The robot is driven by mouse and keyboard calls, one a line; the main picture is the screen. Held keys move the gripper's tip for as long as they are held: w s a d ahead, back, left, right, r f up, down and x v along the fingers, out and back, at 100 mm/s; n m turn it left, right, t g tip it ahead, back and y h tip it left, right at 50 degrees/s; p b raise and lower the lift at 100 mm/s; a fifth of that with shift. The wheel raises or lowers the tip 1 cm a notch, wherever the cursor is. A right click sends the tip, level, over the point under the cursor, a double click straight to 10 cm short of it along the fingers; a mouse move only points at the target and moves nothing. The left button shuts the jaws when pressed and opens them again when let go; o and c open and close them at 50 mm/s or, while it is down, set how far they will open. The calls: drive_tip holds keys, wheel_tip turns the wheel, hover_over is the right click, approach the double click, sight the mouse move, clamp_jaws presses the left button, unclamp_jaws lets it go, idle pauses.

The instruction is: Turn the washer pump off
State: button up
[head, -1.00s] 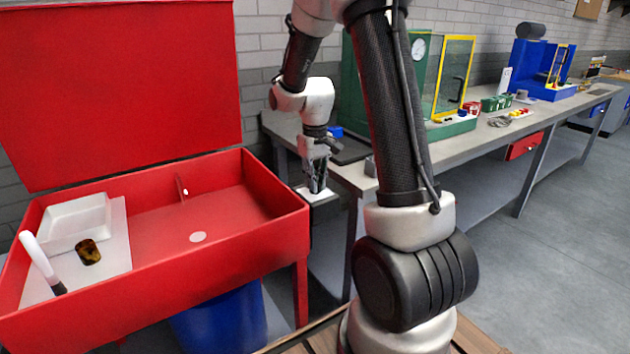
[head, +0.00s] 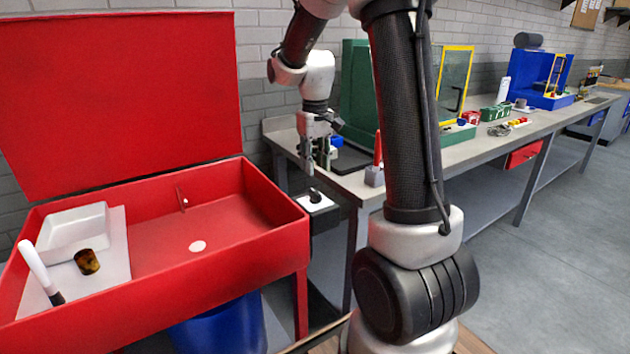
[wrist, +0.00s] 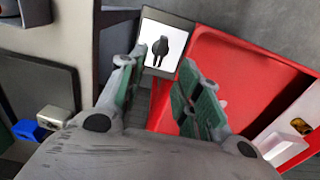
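The washer pump's switch appears to be the black knob (wrist: 160,46) on a white plate (wrist: 147,29) in a dark frame, beside the red parts washer (wrist: 212,66). In the head view the knob (head: 315,195) and white plate (head: 322,204) sit just right of the washer (head: 255,200). The markings are too small to read, so I cannot tell the setting. My gripper (head: 318,168) is above the knob, pointing down. In the wrist view its green-padded fingers (wrist: 156,68) are apart with nothing held; the knob shows beyond the tips, between them.
The washer's red lid (head: 120,100) stands raised. A white tray (head: 70,232), a brush (head: 38,270) and a brown part (head: 87,262) lie in its left side. A grey workbench (head: 352,183) stands close right of the plate. A blue drum (head: 225,320) is under the washer.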

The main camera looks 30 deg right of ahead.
drive_tip(key=shift+r, duration=1.7)
drive_tip(key=s+a+r+t, duration=0.2)
drive_tip(key=s+r, duration=0.1)
drive_tip(key=s, duration=0.9)
drive_tip(key=s+a+r+t, duration=0.2)
drive_tip(key=s+a+r, duration=0.1)
drive_tip(key=s, duration=0.9)
